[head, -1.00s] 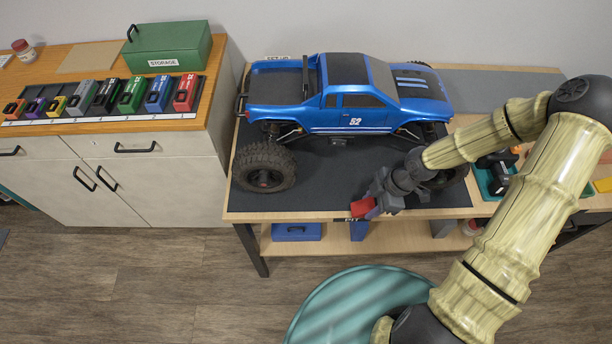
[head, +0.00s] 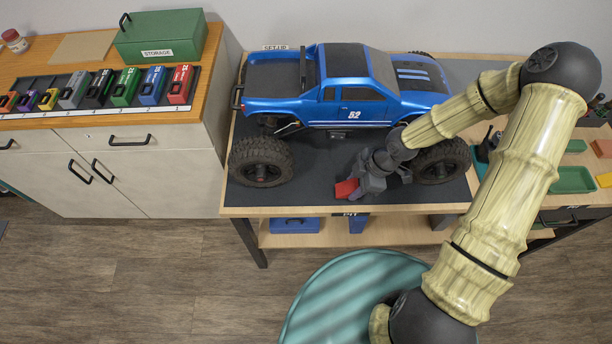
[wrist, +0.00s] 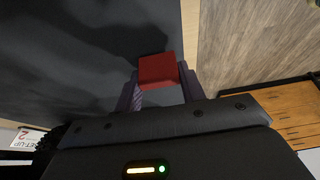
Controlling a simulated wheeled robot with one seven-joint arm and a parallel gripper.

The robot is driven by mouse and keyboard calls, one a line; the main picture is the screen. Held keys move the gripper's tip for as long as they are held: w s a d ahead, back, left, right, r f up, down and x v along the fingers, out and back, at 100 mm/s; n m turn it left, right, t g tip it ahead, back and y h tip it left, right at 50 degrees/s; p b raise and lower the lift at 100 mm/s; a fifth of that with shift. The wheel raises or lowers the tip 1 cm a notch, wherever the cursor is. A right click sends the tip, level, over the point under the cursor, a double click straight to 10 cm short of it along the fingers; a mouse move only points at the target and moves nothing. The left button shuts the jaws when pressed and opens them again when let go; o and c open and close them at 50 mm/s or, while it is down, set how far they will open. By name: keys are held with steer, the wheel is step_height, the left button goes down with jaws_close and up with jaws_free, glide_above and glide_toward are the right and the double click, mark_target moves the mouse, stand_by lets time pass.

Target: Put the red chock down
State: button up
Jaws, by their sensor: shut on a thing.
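The red chock (head: 346,188) is in my gripper (head: 354,186), over the front part of the dark mat (head: 310,170) on the bench. In the wrist view the red chock (wrist: 158,70) sits between the two purple-grey fingers of my gripper (wrist: 159,84), which are shut on it. I cannot tell whether the chock touches the mat. The blue truck (head: 345,100) stands on the mat behind it. The chock is between the truck's two near wheels, left of the front wheel (head: 441,160) and right of the rear wheel (head: 262,161).
The wooden bench edge (head: 290,212) runs just in front of the gripper. Bare mat lies left of the chock, toward the rear wheel. A green tray (head: 573,180) is at the right. A side cabinet (head: 150,165) at the left bears several coloured blocks and a green storage box (head: 160,37).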

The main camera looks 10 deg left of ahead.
glide_toward(302, 183)
steer(key=f, duration=0.2)
steer(key=d+f, duration=0.1)
steer(key=shift+s+f+p, duration=0.35)
steer(key=a, duration=0.3)
steer(key=shift+w+a+p, duration=0.1)
steer(key=shift+a+p, duration=0.2)
steer(key=shift+a, duration=0.05)
steer(key=shift+d+f, duration=0.1)
steer(key=shift+f, duration=0.55)
steer(key=shift+w+d+f, duration=0.1)
steer(key=shift+d+f, duration=0.05)
steer(key=o, duration=1.1)
steer(key=shift+f, duration=0.1)
